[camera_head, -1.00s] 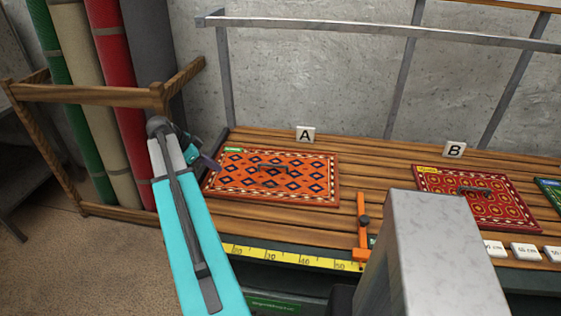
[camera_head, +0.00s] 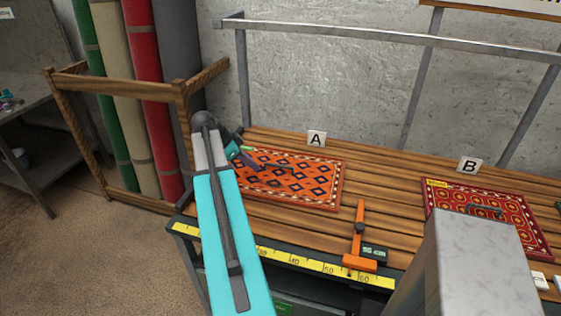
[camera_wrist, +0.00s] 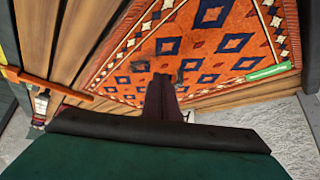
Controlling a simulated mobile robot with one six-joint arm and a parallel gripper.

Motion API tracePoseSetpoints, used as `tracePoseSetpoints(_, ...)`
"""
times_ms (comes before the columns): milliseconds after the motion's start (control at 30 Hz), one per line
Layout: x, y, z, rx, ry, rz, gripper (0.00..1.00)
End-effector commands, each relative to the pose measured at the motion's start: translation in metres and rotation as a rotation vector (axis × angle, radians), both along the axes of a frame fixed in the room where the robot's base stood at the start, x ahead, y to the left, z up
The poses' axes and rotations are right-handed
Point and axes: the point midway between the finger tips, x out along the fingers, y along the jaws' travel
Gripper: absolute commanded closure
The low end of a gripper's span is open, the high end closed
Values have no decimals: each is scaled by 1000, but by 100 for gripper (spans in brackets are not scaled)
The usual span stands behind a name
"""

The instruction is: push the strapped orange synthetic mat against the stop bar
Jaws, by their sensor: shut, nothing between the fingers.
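The orange mat (camera_head: 318,194) has dark blue diamonds and a cream border and lies flat on the slatted bench, below sign A. Its left part is hidden by my arm in the head view. It also fills much of the wrist view (camera_wrist: 215,50), where a green label shows near one edge. The orange stop bar (camera_head: 358,232) stands to the mat's right, with a gap of bare slats between; it shows at the left of the wrist view (camera_wrist: 45,84). My gripper (camera_head: 258,163) is shut and empty, over the mat's left part near its dark strap. I cannot tell whether it touches.
A yellow measuring tape (camera_head: 310,263) runs along the bench's front edge. A red mat (camera_head: 487,213) lies to the right by sign B (camera_head: 469,166). A metal rail (camera_head: 380,36) stands behind the bench. Rolled rugs stand in a wooden rack (camera_head: 120,88) at the left.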

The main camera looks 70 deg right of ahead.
Motion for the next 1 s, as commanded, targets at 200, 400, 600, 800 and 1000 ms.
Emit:
tracePoseSetpoints(200, 3, 2, 0, 0, 0, 9, 100)
tracePoseSetpoints(400, -8, -7, 1, 0, 0, 11, 100)
tracePoseSetpoints(600, -27, -24, 2, 1, 1, 10, 100)
tracePoseSetpoints(800, -48, -43, 2, 0, 0, 11, 100)
tracePoseSetpoints(1000, -70, -61, 2, 2, 0, 10, 100)
